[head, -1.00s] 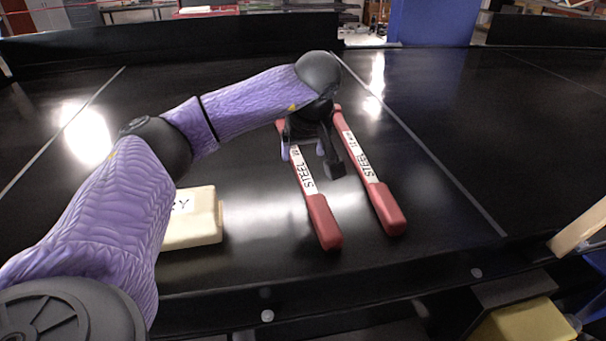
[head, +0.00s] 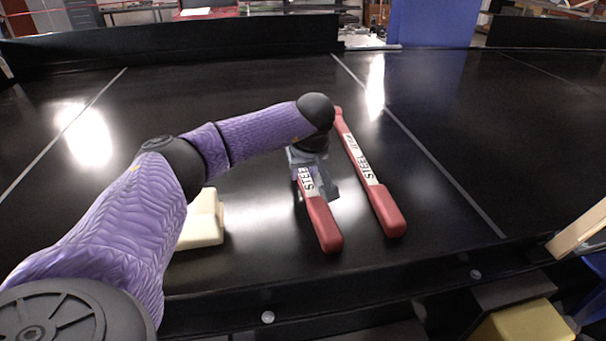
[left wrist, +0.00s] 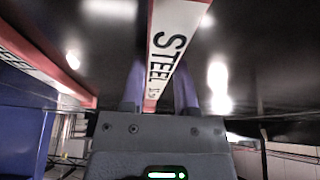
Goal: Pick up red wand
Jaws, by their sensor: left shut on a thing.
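Two red wands with white labels reading STEEL lie side by side on the black conveyor. The left red wand (head: 322,225) has my left gripper (head: 316,182) shut around its labelled middle, and the gripper and forearm hide its far part. In the left wrist view this wand (left wrist: 166,50) runs between the two purple fingers of my gripper (left wrist: 160,90). The right red wand (head: 385,208) lies apart from the gripper. It seems to be the wand (left wrist: 28,55) at the left of the left wrist view. My right gripper is not seen.
A cream block (head: 203,222) sits on the conveyor (head: 270,240) left of the wands, partly behind my left arm. The conveyor has a raised dark wall (head: 180,40) at the back. The belt right of the wands is clear. A yellow object (head: 522,322) stands below the front edge.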

